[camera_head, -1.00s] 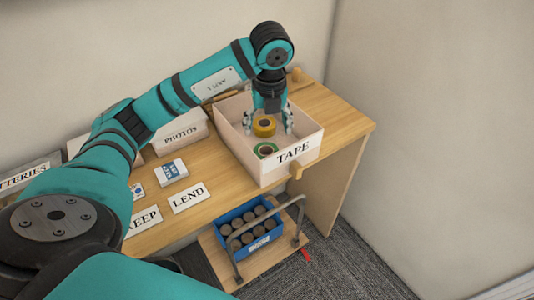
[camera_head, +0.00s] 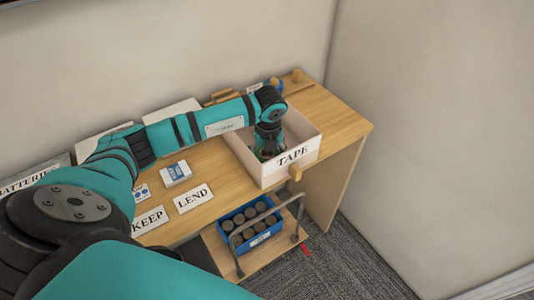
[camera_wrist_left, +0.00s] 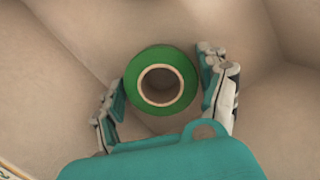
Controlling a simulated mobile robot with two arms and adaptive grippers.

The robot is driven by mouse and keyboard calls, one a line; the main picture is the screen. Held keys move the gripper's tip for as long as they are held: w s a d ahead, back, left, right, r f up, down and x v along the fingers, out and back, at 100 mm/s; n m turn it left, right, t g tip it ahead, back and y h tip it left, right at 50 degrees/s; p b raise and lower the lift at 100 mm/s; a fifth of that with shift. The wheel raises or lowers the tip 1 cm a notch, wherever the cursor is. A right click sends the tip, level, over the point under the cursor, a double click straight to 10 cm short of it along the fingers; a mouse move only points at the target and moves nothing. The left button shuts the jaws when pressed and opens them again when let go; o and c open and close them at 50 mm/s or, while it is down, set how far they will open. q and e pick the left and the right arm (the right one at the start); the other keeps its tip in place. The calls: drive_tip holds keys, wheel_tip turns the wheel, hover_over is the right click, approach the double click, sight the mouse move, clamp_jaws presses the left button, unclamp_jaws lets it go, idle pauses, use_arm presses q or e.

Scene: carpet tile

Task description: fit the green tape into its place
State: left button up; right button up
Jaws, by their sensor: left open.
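The green tape (camera_wrist_left: 131,82) is a roll with a pale core, seen nearly end-on in the left wrist view, inside the pale box labelled TAPE (camera_head: 261,177). My left gripper (camera_head: 267,152) reaches down into this box near its front wall. In the left wrist view my gripper (camera_wrist_left: 162,75) is open, with one finger on each side of the green tape. I cannot tell whether the fingers touch it. In the head view the gripper and arm largely hide the green tape. The yellow tape is hidden behind my arm. My right gripper is not in view.
KEEP (camera_head: 149,221) and LEND (camera_head: 194,198) cards lie on the desk left of the box. A small white-and-blue box (camera_head: 175,173) is behind them. A blue bin (camera_head: 247,238) of dark cylinders stands on a lower wooden platform. The desk right of the TAPE box is clear.

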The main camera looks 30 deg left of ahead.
use_arm(q)
drive_tip(key=c, duration=1)
drive_tip(key=shift+o, duration=0.2)
